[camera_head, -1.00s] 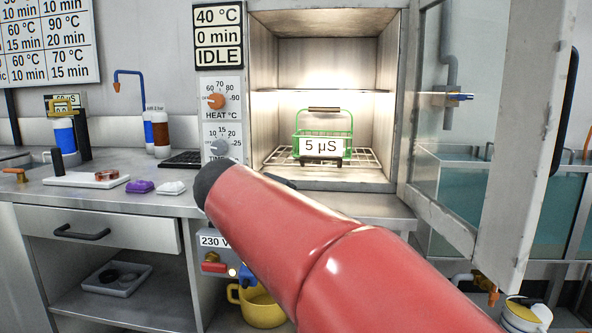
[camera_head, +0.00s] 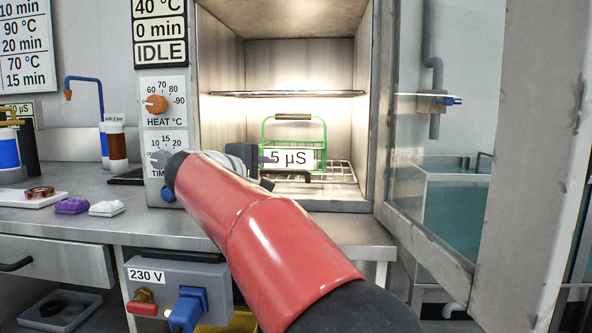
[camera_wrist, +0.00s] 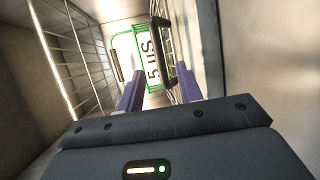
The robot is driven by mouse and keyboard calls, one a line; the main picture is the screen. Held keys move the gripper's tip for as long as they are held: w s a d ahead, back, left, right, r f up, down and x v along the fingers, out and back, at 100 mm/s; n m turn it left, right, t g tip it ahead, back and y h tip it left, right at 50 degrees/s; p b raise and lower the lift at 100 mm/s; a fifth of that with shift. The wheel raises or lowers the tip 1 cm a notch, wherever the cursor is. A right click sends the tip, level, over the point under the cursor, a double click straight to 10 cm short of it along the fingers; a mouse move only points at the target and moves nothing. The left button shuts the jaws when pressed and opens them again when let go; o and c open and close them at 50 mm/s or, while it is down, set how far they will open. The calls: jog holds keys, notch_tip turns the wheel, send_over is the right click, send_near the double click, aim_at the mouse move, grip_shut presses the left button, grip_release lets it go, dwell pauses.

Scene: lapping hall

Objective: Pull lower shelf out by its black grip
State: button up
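The lower shelf (camera_head: 345,178) is a wire rack inside the open, lit oven. Its black grip (camera_head: 298,177) sticks out at the front edge, and shows large in the wrist view (camera_wrist: 162,50). A green wire basket (camera_head: 322,136) labelled "5 µS" stands on this shelf. My gripper (camera_wrist: 160,78) is open, its two purple fingers apart and pointing into the oven. In the wrist view the grip lies ahead, between the finger directions; I cannot tell if it touches either finger. In the head view my red arm hides much of the gripper.
An upper shelf (camera_head: 288,94) spans the oven above the basket. The open oven door (camera_head: 530,170) stands to the right, with a water tank (camera_head: 455,215) behind it. A 230 V box (camera_head: 170,285) with plugs is below the counter. Purple and white pieces lie on the left counter.

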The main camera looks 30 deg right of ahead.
aim_at(283, 172)
jog(key=x, duration=0.8)
jog(key=shift+w+d, duration=0.1)
jog(key=shift+d, duration=0.1)
grip_shut()
